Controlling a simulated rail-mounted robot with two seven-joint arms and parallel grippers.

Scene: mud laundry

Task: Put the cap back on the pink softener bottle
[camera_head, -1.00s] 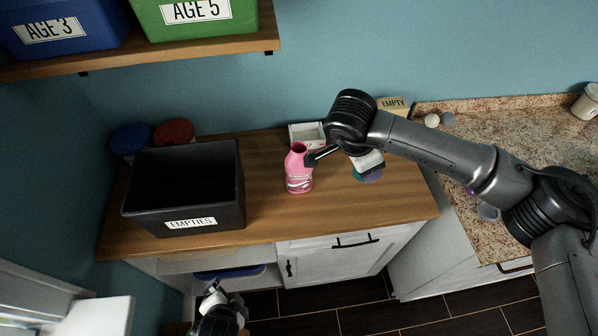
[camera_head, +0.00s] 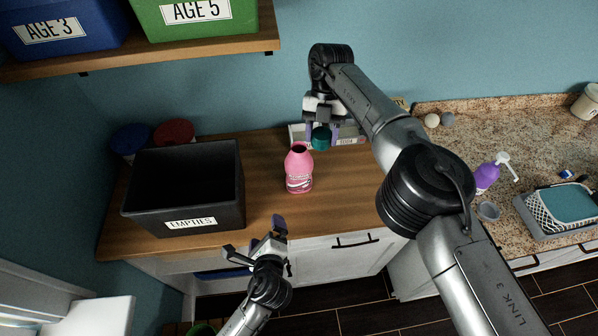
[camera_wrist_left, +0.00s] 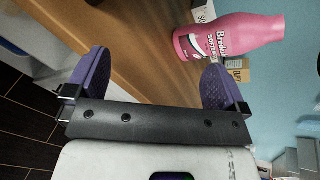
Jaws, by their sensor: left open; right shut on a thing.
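The pink softener bottle (camera_head: 299,172) stands upright and uncapped on the wooden counter, its dark mouth showing in the head view. It also shows in the left wrist view (camera_wrist_left: 232,38), beyond the fingers. My right gripper (camera_head: 322,132) is shut on a teal cap (camera_head: 321,139) and holds it above the counter, behind and slightly right of the bottle's mouth, apart from it. My left gripper (camera_head: 258,246) is open and empty at the counter's front edge, in front and to the left of the bottle. Its purple fingers (camera_wrist_left: 150,85) are spread wide in the left wrist view.
A black EMPTIES bin (camera_head: 186,190) stands left of the bottle. A white box (camera_head: 350,134) stands behind, partly hidden by my right arm. The wooden counter (camera_head: 345,195) right of the bottle is clear. A purple pump bottle (camera_head: 486,176) and a basket (camera_head: 562,208) are at right.

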